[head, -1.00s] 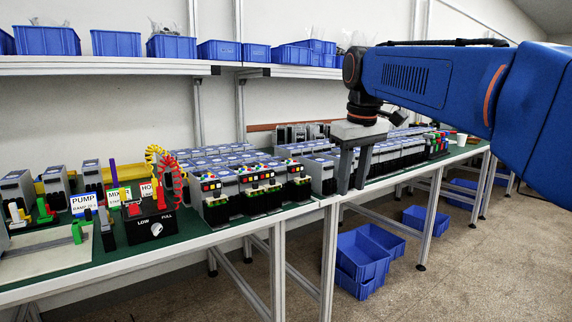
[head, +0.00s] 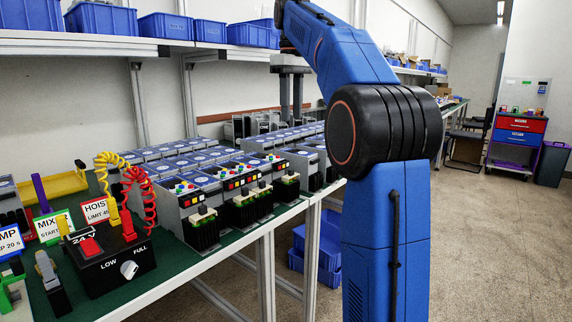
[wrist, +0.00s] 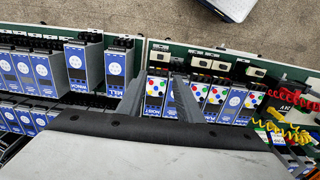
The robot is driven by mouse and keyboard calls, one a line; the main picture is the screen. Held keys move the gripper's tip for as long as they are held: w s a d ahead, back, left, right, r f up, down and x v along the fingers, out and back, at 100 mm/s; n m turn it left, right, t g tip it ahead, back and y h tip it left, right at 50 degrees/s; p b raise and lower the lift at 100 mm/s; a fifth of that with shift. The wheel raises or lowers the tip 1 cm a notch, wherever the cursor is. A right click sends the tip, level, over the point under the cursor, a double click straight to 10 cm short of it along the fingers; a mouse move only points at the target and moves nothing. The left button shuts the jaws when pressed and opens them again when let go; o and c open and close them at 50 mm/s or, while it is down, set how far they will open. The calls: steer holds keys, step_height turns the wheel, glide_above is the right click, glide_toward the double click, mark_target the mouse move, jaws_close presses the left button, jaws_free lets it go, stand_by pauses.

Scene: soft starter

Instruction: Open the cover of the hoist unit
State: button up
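My gripper (head: 291,92) is above the far part of the bench in the head view, fingers pointing down. In the wrist view its two fingers (wrist: 160,90) stand apart with nothing between them, over the rows of units. A row of units with coloured buttons (wrist: 215,97) lies around and right of the fingers; the head view shows such units (head: 205,192) at the bench's front edge. A red-edged card reading HOIST (head: 97,211) stands behind the black LOW/FULL box (head: 112,268). I cannot tell which unit is the hoist unit, nor its cover's state.
Red and yellow coiled leads (head: 147,190) rise from the black box. Blue bins (head: 165,26) line the shelf above the bench. More blue-faced units (wrist: 85,67) fill the bench left of the fingers in the wrist view. Open floor (head: 490,240) lies right of the bench.

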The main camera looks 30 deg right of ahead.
mark_target(291, 173)
step_height(291, 173, down, 17)
steer(key=shift+r, duration=0.2)
stand_by(0.4)
jaws_close()
